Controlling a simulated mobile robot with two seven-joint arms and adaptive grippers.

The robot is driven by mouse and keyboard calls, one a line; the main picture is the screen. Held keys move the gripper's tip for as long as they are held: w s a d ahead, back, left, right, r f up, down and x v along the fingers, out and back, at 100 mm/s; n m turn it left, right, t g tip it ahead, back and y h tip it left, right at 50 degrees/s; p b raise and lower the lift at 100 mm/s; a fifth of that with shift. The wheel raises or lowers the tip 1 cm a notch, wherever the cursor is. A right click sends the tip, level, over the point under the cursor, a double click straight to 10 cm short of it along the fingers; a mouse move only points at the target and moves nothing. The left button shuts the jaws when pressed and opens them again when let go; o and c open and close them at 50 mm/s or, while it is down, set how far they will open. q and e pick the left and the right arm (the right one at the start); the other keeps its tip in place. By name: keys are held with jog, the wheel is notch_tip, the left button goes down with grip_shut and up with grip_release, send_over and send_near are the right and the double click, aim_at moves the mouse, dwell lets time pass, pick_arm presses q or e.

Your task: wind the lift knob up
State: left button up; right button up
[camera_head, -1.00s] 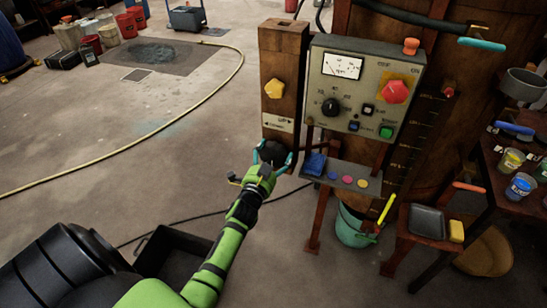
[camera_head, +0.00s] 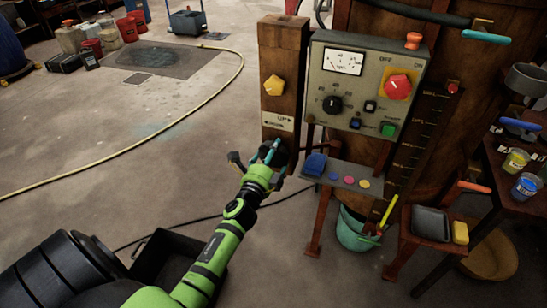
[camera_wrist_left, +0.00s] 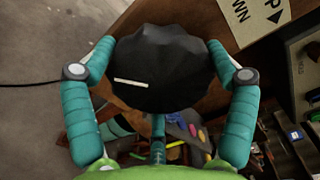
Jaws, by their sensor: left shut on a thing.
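The lift knob (camera_wrist_left: 165,65) is black and faceted, with a short white mark on its face. It sits low on the wooden post (camera_head: 283,50), below a pale UP/DOWN label (camera_head: 278,122). My left gripper (camera_head: 272,152) reaches it from the front, and its teal fingers hide much of the knob in the head view. In the left wrist view the fingers lie on both sides of the knob, shut on it. The white mark points left, slightly tilted. My right gripper is in neither view.
A yellow knob (camera_head: 273,86) sits higher on the post. Right of it stands a grey control panel (camera_head: 352,120) with a gauge, dial and red knob. A small shelf (camera_head: 336,181) with coloured buttons is close to the gripper's right. Floor to the left is open, crossed by a yellow hose (camera_head: 165,143).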

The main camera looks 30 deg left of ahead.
pick_arm(q)
jog(key=m, duration=0.6)
jog(key=shift+a+r, duration=0.35)
jog(key=m, duration=0.6)
jog(key=shift+w+r+p, duration=0.15)
jog(key=shift+r+p, duration=0.15)
jog(key=shift+d, duration=0.1)
jog(key=o, duration=1)
jog(key=shift+f, duration=0.1)
jog(key=shift+c, duration=0.2)
jog(key=shift+f, duration=0.1)
jog(key=shift+s+d+f, duration=0.1)
jog(key=shift+s+d, duration=0.05)
jog(key=shift+s, duration=0.15)
jog(key=v, duration=1.1)
jog(key=shift+s, duration=0.2)
